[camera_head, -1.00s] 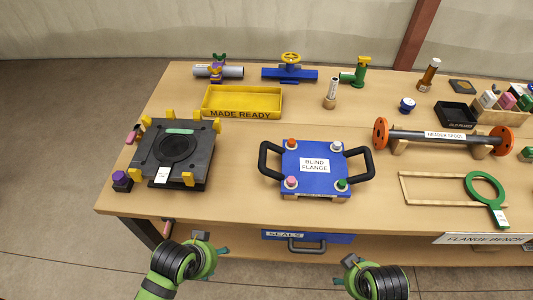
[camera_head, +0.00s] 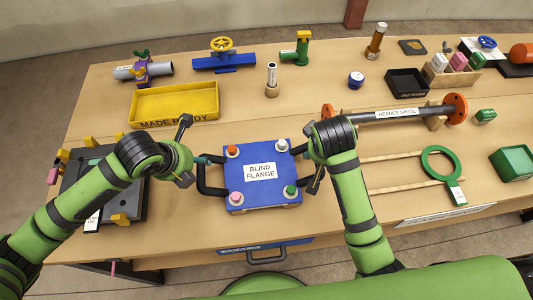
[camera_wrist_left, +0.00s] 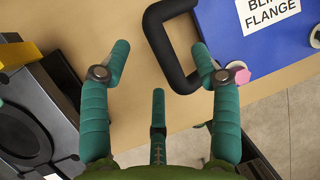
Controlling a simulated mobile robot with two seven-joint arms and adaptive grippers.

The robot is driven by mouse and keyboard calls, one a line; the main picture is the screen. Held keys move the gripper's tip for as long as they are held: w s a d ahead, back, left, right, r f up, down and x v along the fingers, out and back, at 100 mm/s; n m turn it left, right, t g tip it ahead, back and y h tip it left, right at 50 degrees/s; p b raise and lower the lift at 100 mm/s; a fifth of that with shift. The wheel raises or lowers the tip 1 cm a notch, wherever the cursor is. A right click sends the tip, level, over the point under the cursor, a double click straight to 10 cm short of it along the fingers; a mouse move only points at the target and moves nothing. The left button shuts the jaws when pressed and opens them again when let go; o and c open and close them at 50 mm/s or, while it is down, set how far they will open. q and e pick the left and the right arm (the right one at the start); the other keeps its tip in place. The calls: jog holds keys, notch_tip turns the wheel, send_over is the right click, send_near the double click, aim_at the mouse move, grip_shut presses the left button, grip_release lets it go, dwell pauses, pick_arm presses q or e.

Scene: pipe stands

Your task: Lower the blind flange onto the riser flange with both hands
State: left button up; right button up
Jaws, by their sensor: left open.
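The blue blind flange (camera_head: 245,191) lies on the bench with a black loop handle on each side and colored knobs at its corners. My left gripper (camera_head: 207,160) is open at its left handle (camera_head: 203,182). In the left wrist view, the open teal fingers (camera_wrist_left: 158,62) spread to either side of that handle (camera_wrist_left: 157,38); I cannot tell whether they touch it. My right gripper (camera_head: 309,160) is at the right handle, mostly hidden by its own wrist; its finger state is unclear. The dark riser flange stand (camera_head: 132,203) with yellow guides is at left, partly behind my left arm.
A yellow MADE READY tray (camera_head: 175,103) is behind the stand. The header spool (camera_head: 395,114) on its supports lies right of my right gripper, with a green ring (camera_head: 428,163) in front. Valves and pipe parts line the back.

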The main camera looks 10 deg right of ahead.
aim_at(198, 169)
jog(key=shift+s+a+r, duration=0.25)
jog(key=shift+s+a, duration=0.05)
jog(key=shift+s, duration=0.3)
jog(key=shift+s+a+r, duration=0.25)
jog(key=shift+s, duration=0.35)
pick_arm(q)
jog(key=x, duration=0.3)
jog(key=s+x, duration=0.1)
jog(key=x, duration=0.1)
jog(key=shift+a+f, duration=0.15)
jog(key=shift+f, duration=0.25)
pick_arm(e)
jog(key=x, duration=0.7)
jog(key=shift+w+d, duration=0.15)
jog(key=shift+w, duration=0.15)
pick_arm(q)
jog(key=shift+w+f, duration=0.25)
pick_arm(e)
jog(key=shift+w+f, duration=0.25)
pick_arm(q)
jog(key=shift+s, duration=0.1)
grip_shut()
pick_arm(e)
jog(key=shift+s, duration=0.1)
grip_shut()
pick_arm(q)
jog(key=shift+w+r, duration=0.2)
jog(key=shift+r, duration=0.1)
pick_arm(e)
jog(key=shift+r, duration=0.3)
